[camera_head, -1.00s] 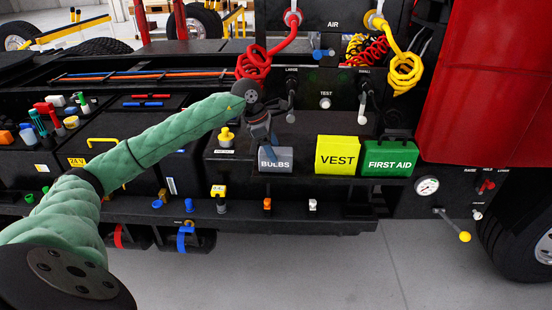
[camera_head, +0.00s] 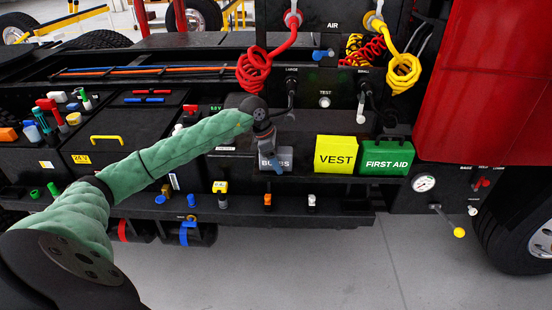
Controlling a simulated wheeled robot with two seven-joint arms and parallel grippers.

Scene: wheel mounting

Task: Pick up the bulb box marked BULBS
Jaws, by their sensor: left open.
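The bulb box (camera_head: 286,163) is a small grey box with the white word BULBS on its front. It stands on the dark shelf of the truck chassis, left of the yellow VEST box. My left gripper (camera_head: 277,165) hangs from the green-sleeved arm directly at the box and covers part of its label. It is open. Whether the fingers touch the box, or lie around it or in front of it, I cannot tell. My right gripper is not in view.
The yellow VEST box (camera_head: 336,154) and the green FIRST AID box (camera_head: 386,157) stand close on the right. A red coiled hose (camera_head: 252,72) hangs just above my wrist. Small coloured knobs line the lower ledge (camera_head: 340,212). The floor in front is clear.

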